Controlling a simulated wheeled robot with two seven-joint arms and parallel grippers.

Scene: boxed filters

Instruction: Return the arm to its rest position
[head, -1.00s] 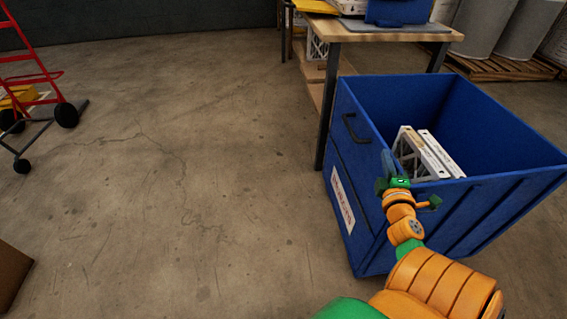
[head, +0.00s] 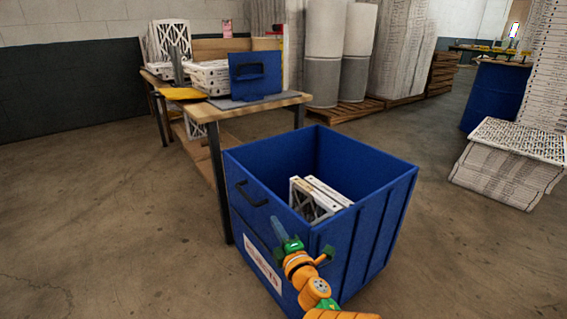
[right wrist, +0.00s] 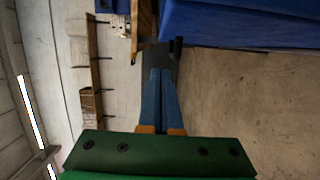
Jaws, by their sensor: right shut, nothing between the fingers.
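My right arm comes up from the bottom of the head view, orange and green. Its right gripper (head: 277,231) is in front of the near left side of the blue bin (head: 395,205). In the right wrist view its two blue fingers (right wrist: 160,80) lie together with nothing between them. The bin's blue side shows at the top of that view. White filters (head: 318,197) stand inside the bin. My left gripper is out of view.
Open floor lies at left.

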